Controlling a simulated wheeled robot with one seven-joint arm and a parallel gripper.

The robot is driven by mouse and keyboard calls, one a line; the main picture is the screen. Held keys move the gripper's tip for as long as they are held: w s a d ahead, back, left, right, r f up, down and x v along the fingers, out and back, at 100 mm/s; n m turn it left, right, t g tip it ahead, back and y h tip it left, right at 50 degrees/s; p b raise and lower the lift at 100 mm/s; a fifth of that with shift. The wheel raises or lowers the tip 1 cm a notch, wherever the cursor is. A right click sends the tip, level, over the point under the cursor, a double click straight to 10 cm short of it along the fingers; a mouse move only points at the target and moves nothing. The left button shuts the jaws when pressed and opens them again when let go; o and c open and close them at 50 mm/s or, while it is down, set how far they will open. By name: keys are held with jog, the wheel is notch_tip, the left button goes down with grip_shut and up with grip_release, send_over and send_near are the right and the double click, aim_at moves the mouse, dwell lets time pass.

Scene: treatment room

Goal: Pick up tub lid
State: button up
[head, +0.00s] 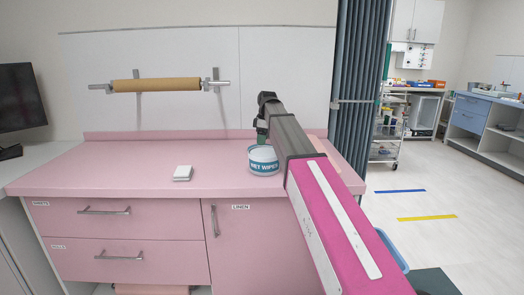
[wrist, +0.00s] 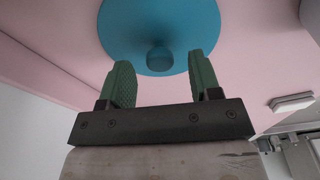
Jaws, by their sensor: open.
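The tub (head: 264,168), white with a teal band reading "WET WIPES", stands upright on the pink counter, left of my arm. In the wrist view the tub lid (wrist: 125,28) is a round blue disc with a small round knob (wrist: 159,60), and it hides the tub below. My gripper (wrist: 161,68) is open and empty, its two green fingers pointing at the lid with the knob between their tips in the picture. I cannot tell whether the fingertips are down at the knob's height. In the head view my gripper (head: 262,132) is above the tub, mostly hidden by my arm.
The pink counter (head: 110,170) is mostly clear. A small white pad stack (head: 182,173) lies left of the tub and also shows in the wrist view (wrist: 292,102). A brown paper roll (head: 157,85) hangs on the wall behind. A grey curtain (head: 360,95) stands to the right.

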notch_tip(320, 180, down, 2)
jog(key=shift+a+f, duration=0.1)
jog(key=c, duration=1)
